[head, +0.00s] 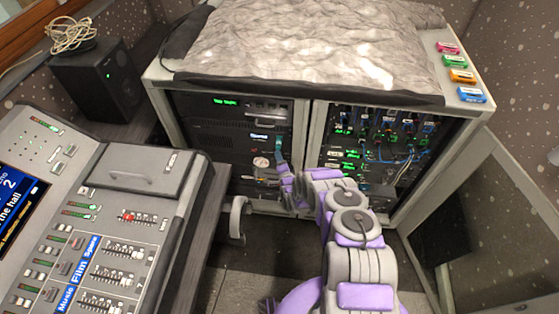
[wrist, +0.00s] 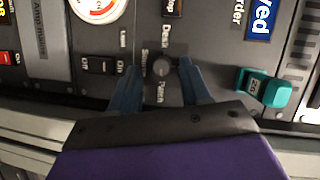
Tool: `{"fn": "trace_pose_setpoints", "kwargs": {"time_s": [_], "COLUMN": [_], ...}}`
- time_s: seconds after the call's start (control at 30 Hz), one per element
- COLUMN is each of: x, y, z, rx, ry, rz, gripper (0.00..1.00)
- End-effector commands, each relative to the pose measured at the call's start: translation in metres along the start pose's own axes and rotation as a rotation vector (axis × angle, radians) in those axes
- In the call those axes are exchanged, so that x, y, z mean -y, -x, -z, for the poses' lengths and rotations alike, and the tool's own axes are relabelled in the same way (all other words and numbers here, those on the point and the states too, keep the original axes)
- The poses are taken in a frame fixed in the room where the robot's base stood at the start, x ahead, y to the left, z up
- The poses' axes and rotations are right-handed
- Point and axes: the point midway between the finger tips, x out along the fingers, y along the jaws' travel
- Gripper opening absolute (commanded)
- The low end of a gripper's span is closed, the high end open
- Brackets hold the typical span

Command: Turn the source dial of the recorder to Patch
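The source dial (wrist: 160,67) is a small dark round knob on the recorder's dark panel (wrist: 215,45). In the wrist view, the word "Desk" stands above it and "Patch" below it; another small label at its left is hard to read. I cannot tell which way the dial points. My gripper (wrist: 159,66) is open, with one blue finger on each side of the dial and a gap between each finger and the knob. In the head view, my gripper (head: 284,180) is at the lower right of the left rack; the dial is too small to make out there.
The mixing desk (head: 120,172) is at the left in the head view. The cabled right rack (head: 385,150) is beside my arm.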

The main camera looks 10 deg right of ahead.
Motion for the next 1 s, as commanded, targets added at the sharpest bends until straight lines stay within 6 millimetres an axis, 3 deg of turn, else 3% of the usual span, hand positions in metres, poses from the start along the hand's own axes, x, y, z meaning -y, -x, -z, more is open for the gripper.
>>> {"fn": "trace_pose_setpoints", "kwargs": {"time_s": [0.27,0.43,1.0], "x": [0.001,0.003,0.0], "y": [0.003,0.018,0.128], "z": [-0.001,0.0,0.0], "rx": [0.001,0.001,0.002], "ry": [0.001,0.001,0.0], "rz": [0.001,0.002,-0.005], "gripper": [0.47,0.47,0.47]}}
